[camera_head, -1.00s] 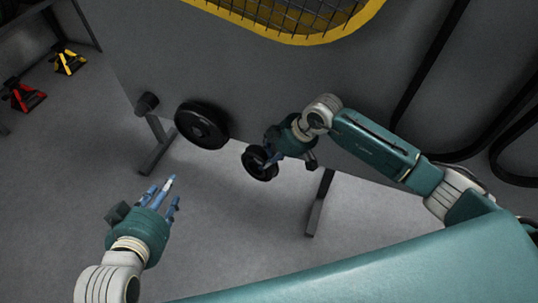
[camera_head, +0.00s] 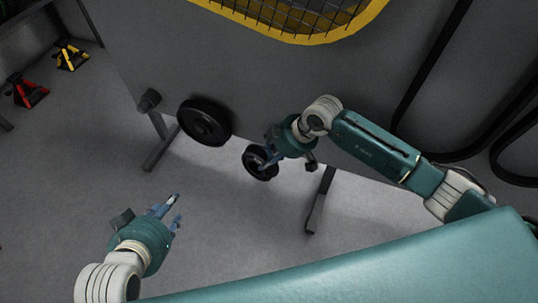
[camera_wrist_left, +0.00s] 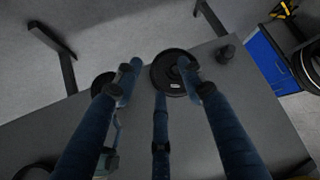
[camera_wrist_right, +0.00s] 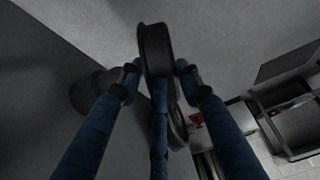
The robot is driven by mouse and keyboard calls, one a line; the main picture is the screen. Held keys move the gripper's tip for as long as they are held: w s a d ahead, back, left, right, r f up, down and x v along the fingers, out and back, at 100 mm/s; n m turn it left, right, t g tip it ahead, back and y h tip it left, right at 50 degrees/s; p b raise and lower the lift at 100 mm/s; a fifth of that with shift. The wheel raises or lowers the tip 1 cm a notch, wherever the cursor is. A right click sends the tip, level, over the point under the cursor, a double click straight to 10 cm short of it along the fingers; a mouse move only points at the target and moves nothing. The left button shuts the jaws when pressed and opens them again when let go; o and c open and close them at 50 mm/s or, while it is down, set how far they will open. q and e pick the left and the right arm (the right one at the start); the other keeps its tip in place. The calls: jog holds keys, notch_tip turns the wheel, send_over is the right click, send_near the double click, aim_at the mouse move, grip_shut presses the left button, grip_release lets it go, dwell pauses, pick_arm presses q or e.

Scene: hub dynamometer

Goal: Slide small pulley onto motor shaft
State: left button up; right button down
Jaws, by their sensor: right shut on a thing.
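The small pulley (camera_head: 261,163) is a black wheel held by my right gripper (camera_head: 268,158), in front of the grey panel. In the right wrist view the small pulley (camera_wrist_right: 154,50) stands nearly edge-on between the closed fingers (camera_wrist_right: 158,75). In the left wrist view it (camera_wrist_left: 102,84) shows partly behind a finger. My left gripper (camera_head: 172,212) is empty, fingers spread, at lower left, apart from everything; its spread fingers also show in the left wrist view (camera_wrist_left: 160,80). I cannot make out the motor shaft; a dark cylinder (camera_wrist_right: 92,92) beside the pulley may be the motor.
A larger black wheel (camera_head: 204,121) is mounted on the grey panel, left of the small pulley. A small dark cylinder (camera_head: 149,99) sits farther left. Stand legs (camera_head: 318,202) reach the floor. Red (camera_head: 28,92) and yellow (camera_head: 70,56) jacks stand far left. The floor between my grippers is clear.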

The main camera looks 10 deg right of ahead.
pick_arm(q)
jog(key=s+a+f+g+p, duration=0.1)
jog(key=s+a+f+g, duration=0.1)
jog(key=s, duration=0.3)
jog(key=shift+f+g+y, duration=0.3)
jog(key=shift+f, duration=0.3)
pick_arm(e)
jog(key=shift+s+a+r, duration=0.1)
jog(key=shift+s+a, duration=0.35)
jog(key=shift+a, duration=0.05)
pick_arm(q)
jog(key=shift+s, duration=0.1)
jog(key=s+a+f+g+p, duration=0.1)
jog(key=s+f+g+p, duration=0.2)
jog(key=s+p, duration=0.1)
jog(key=shift+s+a+f+y, duration=0.3)
jog(key=shift+s+f+y, duration=0.1)
jog(key=shift+s, duration=0.5)
pick_arm(e)
jog(key=s+a, duration=0.4)
jog(key=shift+s, duration=0.2)
jog(key=shift+a, duration=0.1)
